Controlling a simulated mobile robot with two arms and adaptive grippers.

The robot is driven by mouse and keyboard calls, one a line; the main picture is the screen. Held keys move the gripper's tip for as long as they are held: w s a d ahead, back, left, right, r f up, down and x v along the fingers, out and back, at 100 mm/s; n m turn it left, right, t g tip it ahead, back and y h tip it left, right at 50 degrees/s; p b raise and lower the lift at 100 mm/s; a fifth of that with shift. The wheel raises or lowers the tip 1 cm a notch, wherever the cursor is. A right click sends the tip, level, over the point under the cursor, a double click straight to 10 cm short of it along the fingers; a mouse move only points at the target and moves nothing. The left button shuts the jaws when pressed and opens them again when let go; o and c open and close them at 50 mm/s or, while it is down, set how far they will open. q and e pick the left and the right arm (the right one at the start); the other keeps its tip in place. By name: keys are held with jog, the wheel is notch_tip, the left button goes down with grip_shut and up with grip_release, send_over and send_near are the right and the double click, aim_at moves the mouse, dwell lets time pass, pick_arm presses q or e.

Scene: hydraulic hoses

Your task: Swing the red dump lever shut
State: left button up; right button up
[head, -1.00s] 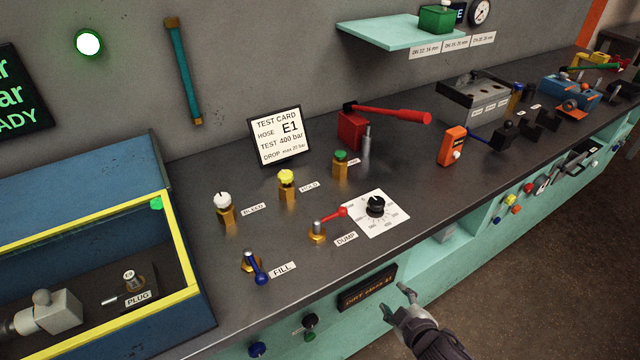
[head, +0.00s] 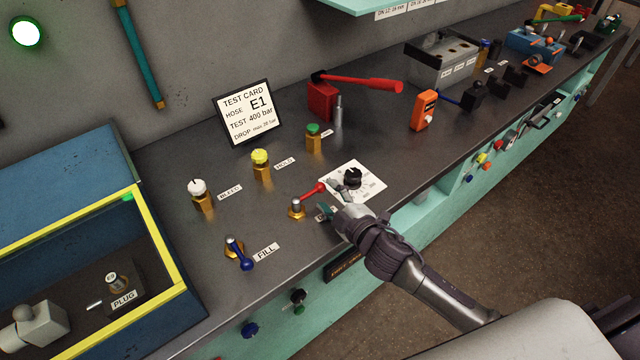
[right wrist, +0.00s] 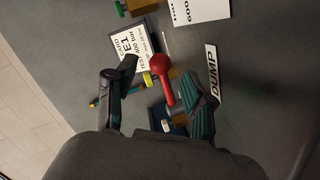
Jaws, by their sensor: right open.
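The red dump lever (head: 312,191) is a short red handle with a rounded end on a brass valve (head: 297,208), by the partly covered DUMP label. In the head view it points right and slightly back, towards the white dial plate. My right gripper (head: 331,198) is open just right of the lever's red end. In the right wrist view the red lever (right wrist: 162,78) shows between the spread fingers of my right gripper (right wrist: 160,92); I cannot tell whether either finger touches it. The DUMP label (right wrist: 214,70) lies beside one finger. My left gripper is not in view.
The dial plate (head: 370,187) with its black knob (head: 351,178) is close behind my right gripper. The blue FILL lever (head: 241,255) is to the left.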

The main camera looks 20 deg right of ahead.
aim_at(323, 190)
jog(key=x, duration=0.5)
jog(key=shift+s, duration=0.1)
grip_shut()
